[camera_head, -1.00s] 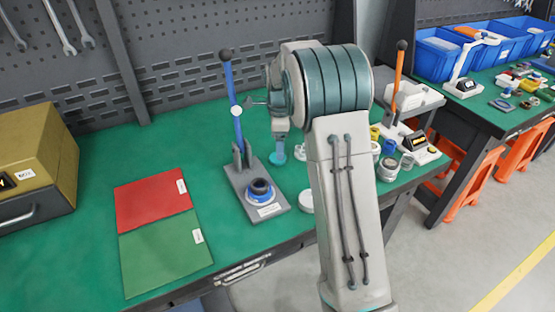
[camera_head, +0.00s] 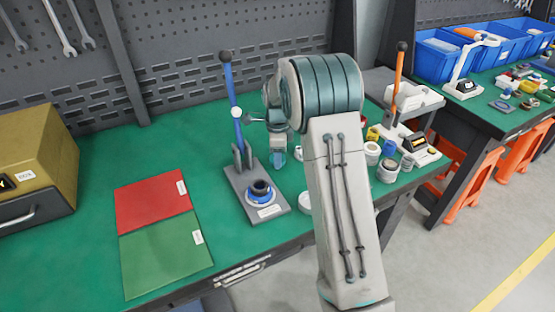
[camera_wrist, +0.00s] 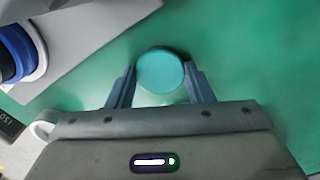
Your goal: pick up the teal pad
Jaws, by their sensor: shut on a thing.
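The teal pad (camera_wrist: 160,72) is a round, flat-faced disc in the wrist view. My gripper (camera_wrist: 161,84) has one grey-blue finger on each side of it and is shut on it. In the head view my gripper (camera_head: 279,156) is low over the green bench top, just right of the blue-handled press. There, the pad is too small and too covered by the fingers to make out clearly. I cannot tell whether it touches the bench.
The blue-handled press (camera_head: 238,125) stands close on the left, with a dark and blue ring on its base. A white round piece (camera_head: 307,203) lies nearer the bench edge. Several small jars (camera_head: 387,170) are to the right. Red and green mats (camera_head: 155,202) lie left.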

